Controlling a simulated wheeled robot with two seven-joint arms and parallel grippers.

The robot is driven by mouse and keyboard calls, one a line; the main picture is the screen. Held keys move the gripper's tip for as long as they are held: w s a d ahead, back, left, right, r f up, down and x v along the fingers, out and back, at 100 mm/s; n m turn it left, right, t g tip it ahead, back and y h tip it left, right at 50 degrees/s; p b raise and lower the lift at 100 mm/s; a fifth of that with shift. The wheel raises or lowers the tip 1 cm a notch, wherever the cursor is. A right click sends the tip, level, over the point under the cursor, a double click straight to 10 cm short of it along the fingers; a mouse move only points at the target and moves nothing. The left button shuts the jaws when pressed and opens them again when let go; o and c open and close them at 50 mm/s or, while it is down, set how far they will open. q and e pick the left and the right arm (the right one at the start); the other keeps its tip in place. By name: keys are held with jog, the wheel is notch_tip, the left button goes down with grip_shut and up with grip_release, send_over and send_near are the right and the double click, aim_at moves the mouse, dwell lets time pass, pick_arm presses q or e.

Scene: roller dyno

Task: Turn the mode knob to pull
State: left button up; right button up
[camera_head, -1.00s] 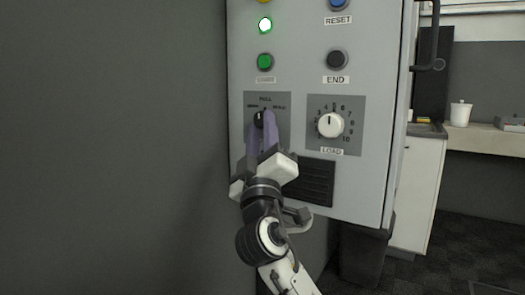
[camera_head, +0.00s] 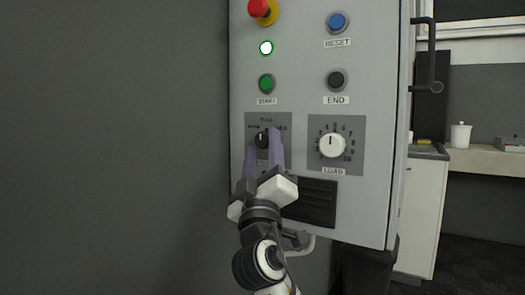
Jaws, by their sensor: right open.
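The black mode knob (camera_head: 262,140) sits on a grey plate (camera_head: 284,124) on the control panel (camera_head: 300,60). Its white pointer line looks about upright, towards the PULL label (camera_head: 266,120) at the top of the plate. My right gripper (camera_head: 263,152) has purple fingers and is open in front of the knob. The fingers stand apart, one to the lower left of the knob and one to its right. I cannot tell whether they touch the knob. They hide the lower part of the plate. My left gripper is not in view.
The white load knob (camera_head: 332,145) is right of the mode plate, with a dark vent (camera_head: 310,203) below. Above are the green start button (camera_head: 266,83), black end button (camera_head: 336,80), blue reset button (camera_head: 337,22) and red emergency button (camera_head: 262,9). Left is plain wall.

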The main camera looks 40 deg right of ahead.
jog(key=b+v, duration=0.1)
jog(key=v, duration=0.9)
jog(key=shift+s+a+f, duration=0.1)
